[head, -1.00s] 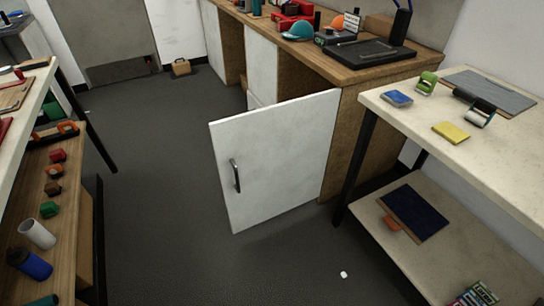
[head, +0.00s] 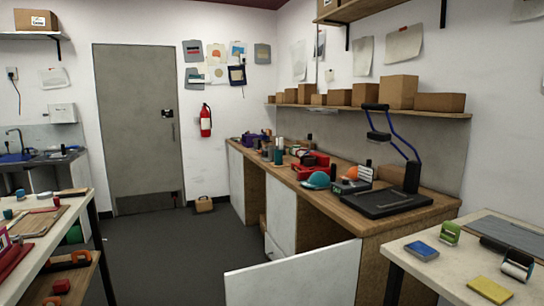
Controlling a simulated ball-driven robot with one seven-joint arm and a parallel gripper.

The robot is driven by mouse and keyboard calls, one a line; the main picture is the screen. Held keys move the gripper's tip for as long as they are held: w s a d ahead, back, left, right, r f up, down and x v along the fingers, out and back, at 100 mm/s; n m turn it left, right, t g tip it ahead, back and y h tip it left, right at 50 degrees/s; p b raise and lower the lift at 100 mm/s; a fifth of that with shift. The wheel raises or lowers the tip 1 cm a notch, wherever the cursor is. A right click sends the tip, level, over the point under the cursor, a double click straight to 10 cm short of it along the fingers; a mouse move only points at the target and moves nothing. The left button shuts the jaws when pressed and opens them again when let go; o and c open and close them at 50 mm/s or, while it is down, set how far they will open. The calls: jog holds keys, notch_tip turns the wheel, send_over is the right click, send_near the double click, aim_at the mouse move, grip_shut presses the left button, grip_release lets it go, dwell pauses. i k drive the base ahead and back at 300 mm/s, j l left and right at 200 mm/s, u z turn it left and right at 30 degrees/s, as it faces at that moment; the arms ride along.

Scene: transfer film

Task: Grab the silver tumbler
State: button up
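I cannot make out a silver tumbler for certain in the head view. Several small upright items (head: 279,152) stand toward the far part of the wooden counter (head: 375,220), too small to tell whether one is a silver tumbler. My gripper is not in view.
An open white cabinet door (head: 295,275) juts into the floor space below the counter. A pale table (head: 440,285) stands at right, another table (head: 70,208) at left. Grey floor (head: 165,245) between them is clear toward the grey door (head: 138,130); a small brown case (head: 204,205) sits by the wall.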

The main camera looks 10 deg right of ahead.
aim_at(271, 148)
jog(key=i+j, duration=0.95)
jog(key=i, duration=0.25)
jog(key=i+j, duration=0.95)
jog(key=i, duration=0.25)
jog(key=i+j, duration=0.6)
jog(key=i, duration=0.55)
jog(key=i+z, duration=0.1)
jog(key=i, duration=0.5)
jog(key=i+j, duration=0.2)
jog(key=i, duration=0.45)
